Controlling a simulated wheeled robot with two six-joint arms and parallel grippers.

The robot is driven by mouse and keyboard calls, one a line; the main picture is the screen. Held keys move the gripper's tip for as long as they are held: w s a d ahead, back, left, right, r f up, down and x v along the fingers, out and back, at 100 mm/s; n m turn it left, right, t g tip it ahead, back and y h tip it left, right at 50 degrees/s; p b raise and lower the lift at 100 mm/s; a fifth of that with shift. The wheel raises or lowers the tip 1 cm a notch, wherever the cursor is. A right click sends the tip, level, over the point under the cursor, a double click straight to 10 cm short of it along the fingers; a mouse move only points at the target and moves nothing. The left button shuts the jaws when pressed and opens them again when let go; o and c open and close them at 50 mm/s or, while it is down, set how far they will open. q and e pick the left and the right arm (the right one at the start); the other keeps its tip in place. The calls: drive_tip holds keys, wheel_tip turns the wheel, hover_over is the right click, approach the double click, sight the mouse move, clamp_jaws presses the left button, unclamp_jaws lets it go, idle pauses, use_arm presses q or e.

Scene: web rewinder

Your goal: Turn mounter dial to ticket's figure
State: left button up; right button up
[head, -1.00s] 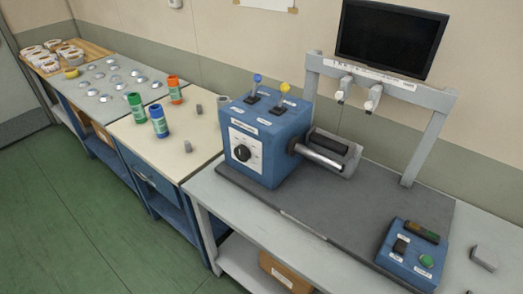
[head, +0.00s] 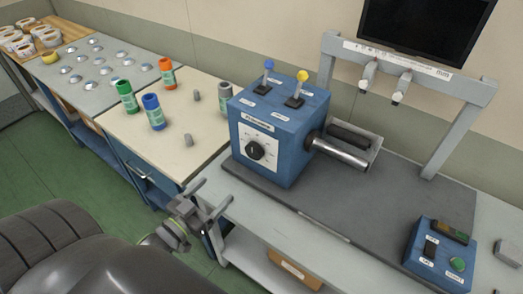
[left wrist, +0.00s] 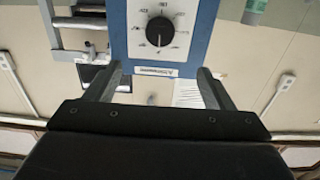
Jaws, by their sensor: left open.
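The mounter is a blue box (head: 277,130) on a dark mat. Its front has a white plate with a black round dial (head: 256,151). The left wrist view shows the dial (left wrist: 160,31) upside down, its pale pointer line towards the box's name label; the surrounding figures are too small to read surely. My left gripper (head: 213,196) is open and empty, in front of and below the dial, apart from it. In the left wrist view its fingers (left wrist: 160,75) stand wide apart below the dial. A white printed sheet (left wrist: 187,92) shows there; I cannot tell whether it is the ticket.
Two levers, blue (head: 268,70) and yellow (head: 300,84), top the box. A metal roller (head: 340,153) sticks out to its right. Green, blue and orange bottles (head: 153,112) stand on the left table. A blue button box (head: 440,255) is at the front right.

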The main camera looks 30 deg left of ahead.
use_arm(q)
drive_tip(key=p, duration=0.4)
approach(252, 153)
drive_tip(key=w, duration=0.7)
drive_tip(key=w+d, duration=0.1)
drive_tip(key=w, duration=0.1)
drive_tip(key=shift+w+p, duration=0.15)
drive_tip(key=shift+p, duration=0.25)
drive_tip(key=c, duration=1)
drive_tip(key=shift+m, duration=0.3)
